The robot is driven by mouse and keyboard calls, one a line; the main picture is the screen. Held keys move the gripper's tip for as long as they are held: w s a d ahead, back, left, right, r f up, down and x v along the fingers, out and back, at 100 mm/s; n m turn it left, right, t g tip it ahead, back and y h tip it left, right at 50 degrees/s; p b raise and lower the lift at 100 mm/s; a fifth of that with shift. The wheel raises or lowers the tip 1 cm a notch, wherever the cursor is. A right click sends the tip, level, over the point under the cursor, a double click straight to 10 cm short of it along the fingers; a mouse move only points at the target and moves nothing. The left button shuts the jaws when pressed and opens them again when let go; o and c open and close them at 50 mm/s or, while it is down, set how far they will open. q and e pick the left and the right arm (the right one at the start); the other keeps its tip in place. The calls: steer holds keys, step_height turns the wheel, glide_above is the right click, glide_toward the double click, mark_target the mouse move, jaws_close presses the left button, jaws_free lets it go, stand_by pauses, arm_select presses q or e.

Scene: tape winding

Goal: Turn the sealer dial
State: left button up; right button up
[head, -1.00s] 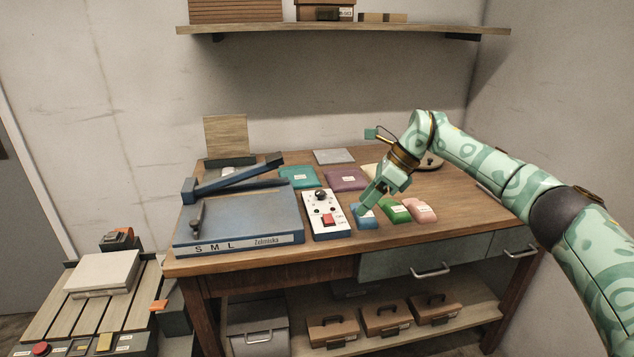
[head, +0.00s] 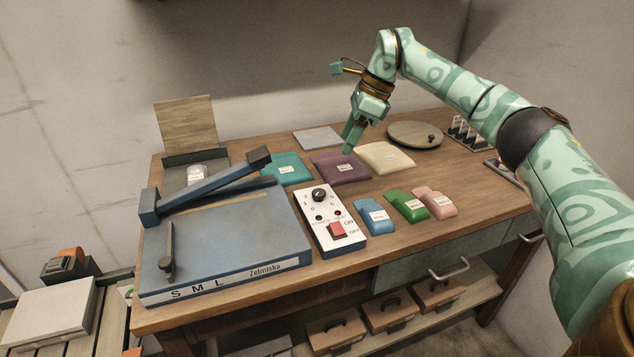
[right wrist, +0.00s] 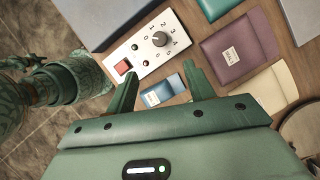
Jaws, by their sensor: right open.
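The white control panel (head: 326,232) lies on the bench, with a black round dial (head: 319,195), small lamps and a red ON/OFF switch (head: 337,229). Numbers surround the dial (right wrist: 159,39) in the right wrist view, where the panel (right wrist: 140,57) is upper left of centre. The blue sealer (head: 225,240), marked S M L, sits left of the panel with its long arm (head: 215,187) raised at a slant. My right gripper (head: 350,138) is open and empty above the purple packet, behind and right of the dial, touching neither. My left gripper is not in view.
Teal (head: 286,168), purple (head: 341,168) and cream (head: 385,157) packets lie behind the panel. Small blue (head: 374,217), green (head: 407,205) and pink (head: 434,202) pouches lie right of it. A round wooden board (head: 415,134) is at the back right.

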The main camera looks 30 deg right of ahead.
mark_target(319, 191)
steer(key=b+x, duration=0.5)
steer(key=x, duration=1)
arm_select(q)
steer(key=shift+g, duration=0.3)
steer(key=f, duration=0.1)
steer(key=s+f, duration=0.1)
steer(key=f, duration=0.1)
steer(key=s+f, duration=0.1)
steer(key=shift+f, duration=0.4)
arm_select(e)
steer(key=shift+r, duration=0.1)
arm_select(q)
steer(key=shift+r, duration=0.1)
arm_select(e)
steer(key=c, duration=1)
